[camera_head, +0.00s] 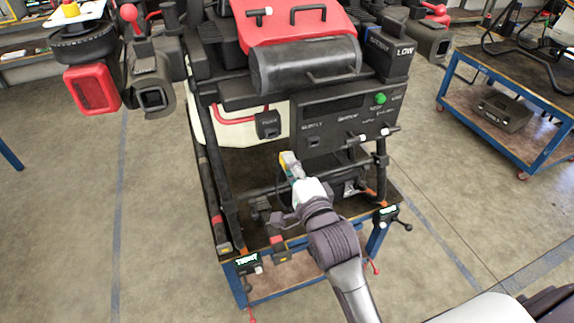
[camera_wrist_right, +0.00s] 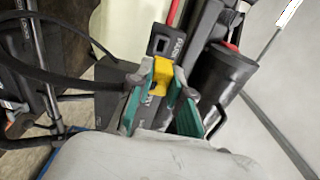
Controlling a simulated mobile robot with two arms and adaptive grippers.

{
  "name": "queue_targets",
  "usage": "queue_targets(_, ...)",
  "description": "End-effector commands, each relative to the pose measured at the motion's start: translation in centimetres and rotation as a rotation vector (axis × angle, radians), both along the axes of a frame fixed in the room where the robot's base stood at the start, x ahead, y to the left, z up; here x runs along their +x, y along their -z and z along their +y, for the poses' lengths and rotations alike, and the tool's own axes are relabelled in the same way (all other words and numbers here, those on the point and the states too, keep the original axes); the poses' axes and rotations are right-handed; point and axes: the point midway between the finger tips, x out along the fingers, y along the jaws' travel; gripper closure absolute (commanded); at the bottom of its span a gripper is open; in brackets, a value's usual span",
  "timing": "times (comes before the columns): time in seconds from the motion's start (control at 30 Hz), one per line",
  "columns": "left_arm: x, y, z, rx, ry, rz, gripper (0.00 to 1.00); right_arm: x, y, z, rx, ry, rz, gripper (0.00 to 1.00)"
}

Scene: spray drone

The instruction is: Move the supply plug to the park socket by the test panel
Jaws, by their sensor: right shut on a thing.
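The supply plug is yellow. It shows in the right wrist view (camera_wrist_right: 162,73) between my right gripper's fingertips and in the head view (camera_head: 287,157) just below the test panel. My right gripper (camera_head: 291,166) is shut on it, clear of the panel front as far as I can tell. The test panel (camera_head: 345,108) is dark, with a green button and a socket marked SUPPLY (camera_head: 313,141). The park socket (camera_head: 268,125) is a small black box left of the panel; it shows beyond the plug in the right wrist view (camera_wrist_right: 161,46). My left gripper is out of view.
The drone's frame stands on a blue-legged bench (camera_head: 232,268) with clamps along its front edge. Its dark tank (camera_head: 305,66) overhangs the panel. Two knobs (camera_head: 389,131) jut out at the panel's lower right. A cart (camera_head: 505,95) stands at right; floor between is clear.

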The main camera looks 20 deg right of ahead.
Motion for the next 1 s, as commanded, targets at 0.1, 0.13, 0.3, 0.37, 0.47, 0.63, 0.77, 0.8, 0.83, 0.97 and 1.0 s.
queue_targets(0.1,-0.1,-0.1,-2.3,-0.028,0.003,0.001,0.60,0.0,0.0,0.0,0.001,0.000,0.001,1.00)
queue_targets(0.13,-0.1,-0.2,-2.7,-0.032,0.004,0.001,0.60,0.0,-0.1,0.0,0.002,0.000,0.001,1.00)
queue_targets(0.3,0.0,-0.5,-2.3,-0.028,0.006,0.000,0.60,0.7,0.0,0.1,0.001,0.000,-0.001,1.00)
queue_targets(0.37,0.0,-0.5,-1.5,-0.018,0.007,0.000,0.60,1.2,0.0,0.1,0.001,0.000,0.000,1.00)
queue_targets(0.47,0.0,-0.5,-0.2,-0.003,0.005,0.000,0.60,2.2,0.0,0.1,0.002,-0.001,0.000,1.00)
queue_targets(0.63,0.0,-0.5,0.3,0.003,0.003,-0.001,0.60,3.9,0.0,0.1,0.001,0.000,-0.001,1.00)
queue_targets(0.77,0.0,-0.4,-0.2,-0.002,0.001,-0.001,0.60,4.8,0.0,0.2,0.002,0.000,-0.001,1.00)
queue_targets(0.8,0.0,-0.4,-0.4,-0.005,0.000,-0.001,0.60,5.1,0.0,0.2,0.002,0.000,0.000,1.00)
queue_targets(0.83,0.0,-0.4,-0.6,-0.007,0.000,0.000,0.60,5.2,0.0,0.2,0.002,0.000,0.000,1.00)
queue_targets(0.97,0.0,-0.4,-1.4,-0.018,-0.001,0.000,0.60,5.7,0.0,0.2,0.001,0.000,-0.001,1.00)
queue_targets(1.0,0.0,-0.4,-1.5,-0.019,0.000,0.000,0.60,5.8,0.0,0.2,0.001,0.000,0.000,1.00)
